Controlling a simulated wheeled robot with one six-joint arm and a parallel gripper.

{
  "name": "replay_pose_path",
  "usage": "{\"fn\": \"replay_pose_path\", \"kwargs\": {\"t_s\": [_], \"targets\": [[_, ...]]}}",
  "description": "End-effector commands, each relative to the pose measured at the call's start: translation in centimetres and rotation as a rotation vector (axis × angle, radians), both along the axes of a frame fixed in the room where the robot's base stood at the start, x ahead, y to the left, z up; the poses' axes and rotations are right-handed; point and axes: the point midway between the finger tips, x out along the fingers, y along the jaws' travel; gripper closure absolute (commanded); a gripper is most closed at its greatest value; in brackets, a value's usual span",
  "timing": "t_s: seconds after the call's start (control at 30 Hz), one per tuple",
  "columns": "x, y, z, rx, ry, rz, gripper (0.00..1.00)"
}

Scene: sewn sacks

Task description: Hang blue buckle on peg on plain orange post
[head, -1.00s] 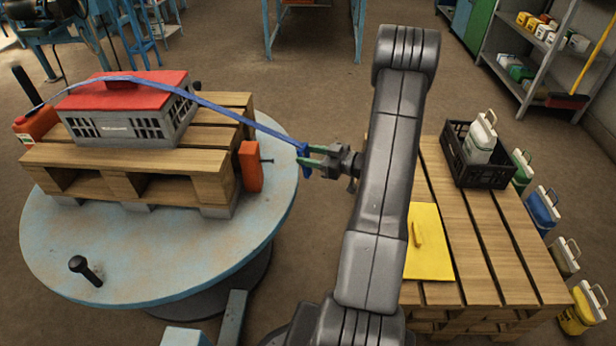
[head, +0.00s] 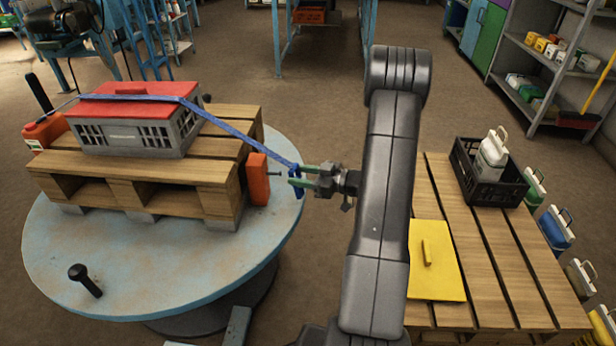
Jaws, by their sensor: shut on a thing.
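My gripper (head: 299,179) is shut on the blue buckle (head: 294,176) at the end of a blue strap (head: 228,130). The strap runs from the far left over the red-lidded grey crate (head: 131,138) and down to my gripper. The plain orange post (head: 258,178) stands at the right side of the pallet on the round table. A small dark peg (head: 273,175) sticks out of it to the right. The buckle is just right of the peg's tip; whether they touch I cannot tell. My fingers partly hide the buckle.
The wooden pallet (head: 170,176) rests on the round pale-blue turntable (head: 130,275), which has a black handle (head: 85,278) at the front. An orange post with a label (head: 45,130) stands at far left. On the right, a slatted platform holds a yellow board (head: 436,275) and a black crate (head: 510,185).

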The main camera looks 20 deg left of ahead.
Motion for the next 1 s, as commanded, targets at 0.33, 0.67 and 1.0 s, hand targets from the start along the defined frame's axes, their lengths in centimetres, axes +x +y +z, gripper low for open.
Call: {"fn": "replay_pose_path", "kwargs": {"t_s": [0.33, 0.67, 1.0], "targets": [[-0.5, 2.1, -0.2, 0.000, -0.001, 0.001, 0.81], [-1.0, 4.0, -0.3, 0.001, -0.001, 0.000, 0.81], [-1.3, 5.6, -0.8, 0.001, -0.001, 0.000, 0.81]]}}
